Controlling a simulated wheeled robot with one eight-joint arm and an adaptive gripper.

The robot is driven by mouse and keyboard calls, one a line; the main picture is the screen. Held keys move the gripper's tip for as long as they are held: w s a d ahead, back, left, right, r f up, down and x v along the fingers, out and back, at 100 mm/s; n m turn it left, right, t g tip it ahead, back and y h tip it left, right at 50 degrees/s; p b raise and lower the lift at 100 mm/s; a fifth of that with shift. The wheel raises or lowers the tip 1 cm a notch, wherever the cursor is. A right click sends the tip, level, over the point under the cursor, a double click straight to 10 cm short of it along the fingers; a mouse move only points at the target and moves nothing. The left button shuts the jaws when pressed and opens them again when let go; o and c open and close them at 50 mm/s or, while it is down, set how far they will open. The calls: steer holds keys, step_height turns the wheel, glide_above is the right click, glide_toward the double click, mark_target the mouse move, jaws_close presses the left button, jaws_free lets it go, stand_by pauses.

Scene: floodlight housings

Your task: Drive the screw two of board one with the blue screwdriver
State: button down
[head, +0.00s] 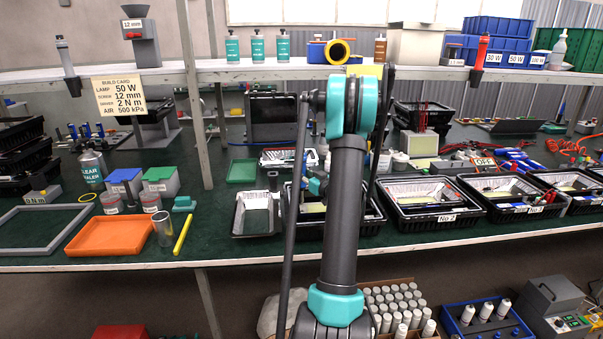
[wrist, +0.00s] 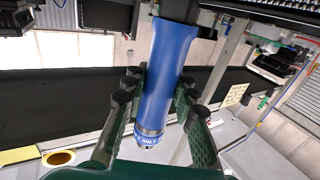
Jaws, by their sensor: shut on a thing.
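The blue screwdriver (wrist: 168,62) fills the middle of the wrist view, its thick blue handle ending in a dark collar with a lettered blue band. My gripper (wrist: 160,92) is shut on this handle, with dark pads on both sides. In the head view my arm stands in front of the middle of the bench and largely hides the gripper. A black tray (head: 376,222) with a housing sits partly behind my arm; its label is hidden. I cannot make out board one or its screw two.
A tray labelled No 2 (head: 470,215) and more black trays stand to the right. A small grey tray (head: 238,231) lies left of my arm. An orange tray (head: 112,250), a yellow stick (head: 183,231) and a build card (head: 118,96) are further left. A shelf (head: 270,69) runs above.

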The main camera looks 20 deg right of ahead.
mark_target(305, 155)
steer(key=shift+f, duration=0.85)
stand_by(2.7)
steer(key=shift+r, duration=0.15)
steer(key=shift+r, duration=4.65)
